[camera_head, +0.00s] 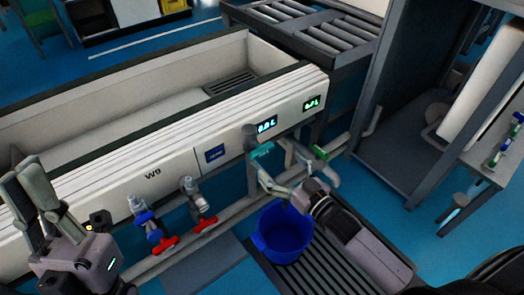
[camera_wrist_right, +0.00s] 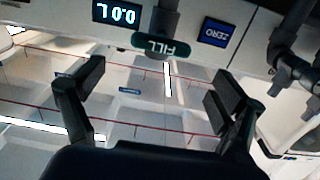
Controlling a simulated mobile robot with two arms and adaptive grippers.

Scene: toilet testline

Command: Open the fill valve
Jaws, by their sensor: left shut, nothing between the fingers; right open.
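The fill valve is on the front of the white trough, with a green handle (camera_head: 262,151) just below a grey cylinder. In the right wrist view its handle (camera_wrist_right: 160,47) lies crosswise and reads FILL. My right gripper (camera_head: 272,160) is open in front of the valve. In the right wrist view the spread fingers (camera_wrist_right: 157,85) stand to either side of the handle and apart from it, with nothing between them. My left gripper (camera_head: 22,172) is shut and empty at the far left, away from the valve.
A display (camera_head: 267,124) reads 0.0 L, and a blue ZERO button (camera_head: 215,154) is left of it. A blue bucket (camera_head: 272,240) stands below my right gripper. Another green handle (camera_head: 320,152) is at right.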

